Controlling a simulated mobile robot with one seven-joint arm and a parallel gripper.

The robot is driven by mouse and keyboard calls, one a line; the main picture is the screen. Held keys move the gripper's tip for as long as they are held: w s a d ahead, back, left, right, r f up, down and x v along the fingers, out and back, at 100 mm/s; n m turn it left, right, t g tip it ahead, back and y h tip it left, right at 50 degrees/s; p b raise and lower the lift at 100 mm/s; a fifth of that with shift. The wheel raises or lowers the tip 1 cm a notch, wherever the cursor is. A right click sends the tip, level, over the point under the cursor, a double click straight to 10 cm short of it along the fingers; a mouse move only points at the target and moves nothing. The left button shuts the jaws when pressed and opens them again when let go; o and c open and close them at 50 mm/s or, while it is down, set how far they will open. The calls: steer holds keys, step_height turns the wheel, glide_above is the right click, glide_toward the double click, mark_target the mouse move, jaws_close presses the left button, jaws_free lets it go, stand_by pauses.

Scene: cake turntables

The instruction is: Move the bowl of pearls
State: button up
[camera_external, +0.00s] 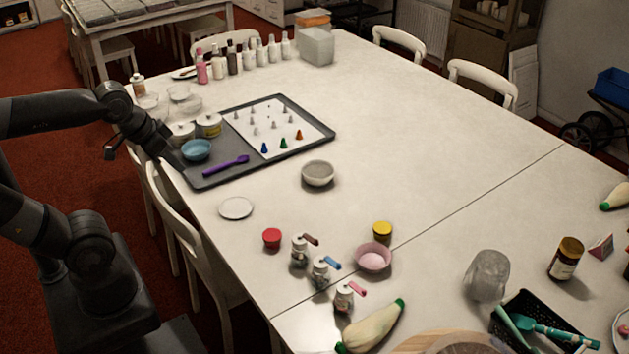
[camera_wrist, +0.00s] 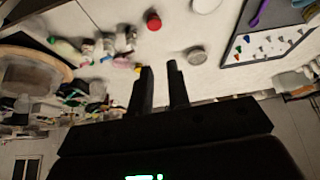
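Three bowls stand on the white table, and the pictures are too small to show for certain which holds pearls. A pale grey bowl (camera_external: 318,174) stands near the middle with light contents; it also shows in the wrist view (camera_wrist: 196,56), beyond my fingertips. A pink bowl (camera_external: 373,259) with pale contents stands nearer the front. A blue bowl (camera_external: 196,150) stands on the dark tray. My gripper (camera_external: 177,162) is at the table's left edge by the tray, apart from the grey bowl. In the wrist view my gripper (camera_wrist: 160,68) has its fingers apart with nothing between them.
The dark tray (camera_external: 221,178) carries piping tips and a purple spatula (camera_external: 226,166). A white plate (camera_external: 236,208), red-lidded jar (camera_external: 272,239), yellow-lidded jar (camera_external: 382,233) and several small bottles stand around the bowls. Chairs line the left edge. The table right of the grey bowl is clear.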

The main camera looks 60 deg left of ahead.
steer(key=w+r, duration=0.1)
steer(key=w, duration=0.1)
steer(key=w+r+n, duration=0.1)
steer(key=w, duration=0.1)
steer(key=w+a+r+n, duration=0.1)
steer(key=w, duration=0.2)
steer(key=shift+g, duration=0.4)
jaws_close()
steer(key=n+g, duration=0.5)
steer(key=n, duration=1.1)
glide_above(317, 175)
step_height(317, 175, down, 25)
step_height(317, 175, down, 10)
steer(key=shift+a+r, duration=0.1)
steer(key=shift+r, duration=0.1)
steer(key=d, duration=0.3)
steer(key=shift+f, duration=0.25)
steer(key=shift+d, duration=0.55)
